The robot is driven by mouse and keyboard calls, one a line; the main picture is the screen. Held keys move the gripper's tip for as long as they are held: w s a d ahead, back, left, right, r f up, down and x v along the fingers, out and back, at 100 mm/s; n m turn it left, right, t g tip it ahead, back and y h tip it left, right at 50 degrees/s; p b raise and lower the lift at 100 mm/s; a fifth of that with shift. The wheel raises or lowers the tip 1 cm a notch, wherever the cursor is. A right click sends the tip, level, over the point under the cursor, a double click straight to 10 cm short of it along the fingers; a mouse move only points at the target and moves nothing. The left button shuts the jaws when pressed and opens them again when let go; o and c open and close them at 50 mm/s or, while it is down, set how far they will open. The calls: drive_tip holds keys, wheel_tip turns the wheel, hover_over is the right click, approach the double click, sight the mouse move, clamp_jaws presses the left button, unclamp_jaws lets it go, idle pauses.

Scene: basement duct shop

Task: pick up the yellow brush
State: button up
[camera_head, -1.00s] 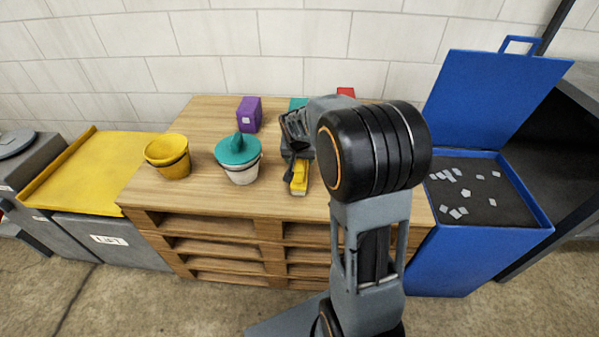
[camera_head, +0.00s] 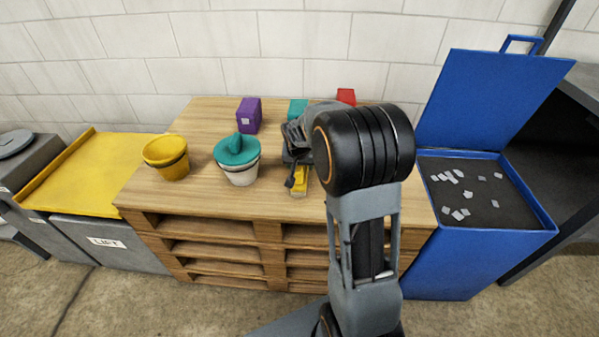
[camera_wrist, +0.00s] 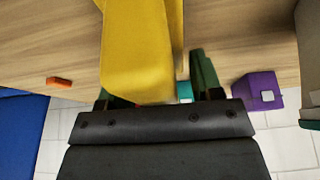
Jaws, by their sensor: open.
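The yellow brush (camera_head: 300,186) lies on the wooden pallet stack (camera_head: 205,205), right of the white bucket in the head view. My wrist hides much of it there. In the wrist view the yellow brush (camera_wrist: 140,55) is large and close, running down toward my fingers. My gripper (camera_wrist: 155,88) is open. One finger shows just right of the brush; the other is mostly hidden behind its left edge. I cannot tell whether either finger touches it. In the head view my gripper (camera_head: 294,172) is low over the brush.
A white bucket (camera_head: 240,178) with a teal thing on top and a yellow bucket (camera_head: 168,168) stand to the left. Purple (camera_head: 249,115), teal (camera_head: 298,107) and red (camera_head: 346,96) blocks are at the back near the wall. An open blue bin (camera_head: 475,250) stands at the right.

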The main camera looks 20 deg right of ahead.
drive_tip(key=shift+f, duration=0.15)
drive_tip(key=c, duration=0.6)
drive_tip(key=shift+c, duration=0.2)
drive_tip(key=shift+r, duration=0.2)
